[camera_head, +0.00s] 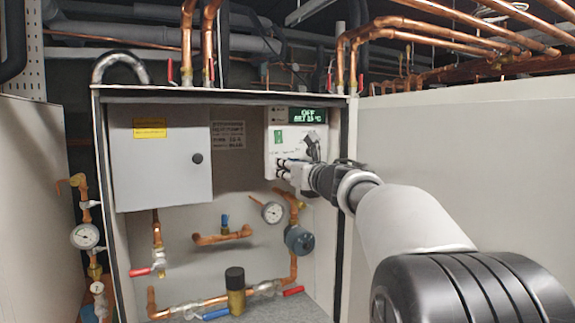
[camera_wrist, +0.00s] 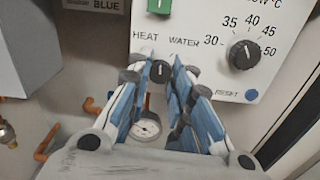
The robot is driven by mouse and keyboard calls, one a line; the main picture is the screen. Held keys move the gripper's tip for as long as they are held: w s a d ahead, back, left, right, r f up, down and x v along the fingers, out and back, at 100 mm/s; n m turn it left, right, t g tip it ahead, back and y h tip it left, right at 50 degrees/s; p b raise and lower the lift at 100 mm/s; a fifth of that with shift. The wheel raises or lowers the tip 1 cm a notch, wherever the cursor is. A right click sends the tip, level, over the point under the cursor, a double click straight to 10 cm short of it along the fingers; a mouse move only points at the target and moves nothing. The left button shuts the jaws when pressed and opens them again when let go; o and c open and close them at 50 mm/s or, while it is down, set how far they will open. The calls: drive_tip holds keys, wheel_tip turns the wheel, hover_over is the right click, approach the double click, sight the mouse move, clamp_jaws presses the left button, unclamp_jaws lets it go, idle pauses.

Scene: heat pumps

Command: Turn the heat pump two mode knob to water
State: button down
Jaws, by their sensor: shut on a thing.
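The white heat pump control panel (camera_head: 279,148) is at the upper right of the open cabinet. Its display (camera_head: 308,115) reads OFF with a set temperature that looks like 35 °C. In the wrist view the black mode knob (camera_wrist: 160,71) lies below the labels HEAT and WATER. My gripper (camera_wrist: 160,76) has its blue-padded fingers on either side of this knob and is shut on it. The knob's exact pointing direction is hard to tell. In the head view my gripper (camera_head: 286,170) reaches the panel's lower part and hides the knob.
A black temperature dial (camera_wrist: 244,54) and a blue reset button (camera_wrist: 251,95) are right of the knob. A green switch (camera_wrist: 159,6) is above it. A grey box (camera_head: 160,165) is left of the panel. Copper pipes and a gauge (camera_head: 272,212) lie below.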

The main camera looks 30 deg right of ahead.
drive_tip(key=shift+m+p, duration=1.5)
drive_tip(key=shift+m, duration=2.1)
drive_tip(key=c, duration=1.4)
unclamp_jaws()
drive_tip(key=s, duration=1.2)
drive_tip(key=shift+d, duration=0.2)
